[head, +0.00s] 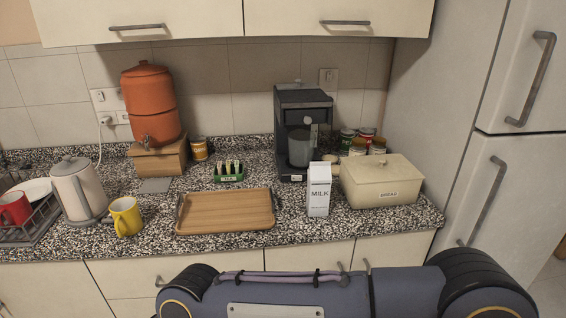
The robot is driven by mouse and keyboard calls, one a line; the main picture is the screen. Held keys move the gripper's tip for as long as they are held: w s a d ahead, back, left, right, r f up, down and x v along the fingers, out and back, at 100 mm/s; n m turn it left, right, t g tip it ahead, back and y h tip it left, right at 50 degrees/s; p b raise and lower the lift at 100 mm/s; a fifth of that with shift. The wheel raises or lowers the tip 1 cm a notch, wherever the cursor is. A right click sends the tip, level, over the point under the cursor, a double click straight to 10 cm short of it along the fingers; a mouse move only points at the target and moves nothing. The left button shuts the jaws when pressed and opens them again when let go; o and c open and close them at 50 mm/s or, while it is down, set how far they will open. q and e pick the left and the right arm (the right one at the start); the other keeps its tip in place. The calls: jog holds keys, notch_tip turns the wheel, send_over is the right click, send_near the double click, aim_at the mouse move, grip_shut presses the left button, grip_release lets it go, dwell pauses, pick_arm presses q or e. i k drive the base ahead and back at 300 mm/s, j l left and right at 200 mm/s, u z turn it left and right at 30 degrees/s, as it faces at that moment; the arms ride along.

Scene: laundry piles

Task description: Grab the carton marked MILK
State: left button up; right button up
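The white carton marked MILK (318,190) stands upright on the speckled counter (290,222). It is between the wooden tray (225,212) on its left and the cream bread box (383,181) on its right. The coffee machine (304,130) stands behind it. The carton's front and top show clearly, and nothing holds it. Neither of my grippers is in view. Only my own body shows at the bottom of the head view.
A yellow mug (126,216), a kettle (77,188) and a dish rack (30,226) with a red mug (14,208) stand at the left. Several jars (358,147) stand behind the bread box. The fridge (440,120) closes off the right side. Counter in front of the carton is clear.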

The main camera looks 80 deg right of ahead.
aim_at(320, 175)
jog(key=l+z, duration=0.3)
jog(key=z, duration=0.15)
jog(key=l+z, duration=0.25)
jog(key=z, duration=0.25)
jog(key=l+z, duration=0.3)
jog(key=z, duration=0.15)
jog(key=i+l+z, duration=0.15)
jog(key=z, duration=0.3)
jog(key=i+l, duration=0.2)
jog(key=l, duration=0.15)
